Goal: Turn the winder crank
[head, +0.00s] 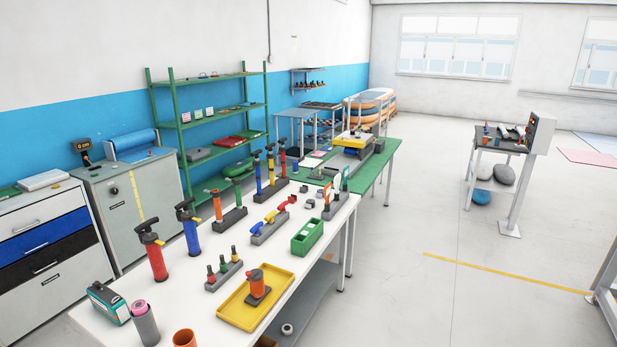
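No part that I can surely name as the winder crank shows in the head view. A blue roll (135,140) lies on top of a grey cabinet (125,205) at the left, and a small dark round part (114,190) sits on the cabinet's front; I cannot tell if it is a crank. A yellow and grey machine (354,140) stands on the green table (398,150) farther back; its details are too small to read. Neither of my grippers is in view.
A long white table (180,270) fills the foreground, with hand pumps (188,225), a yellow tray (228,310) and a green box (307,236). A green shelf (178,125) stands along the left wall. A small stand (500,147) is at the right. The floor (430,220) between is clear.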

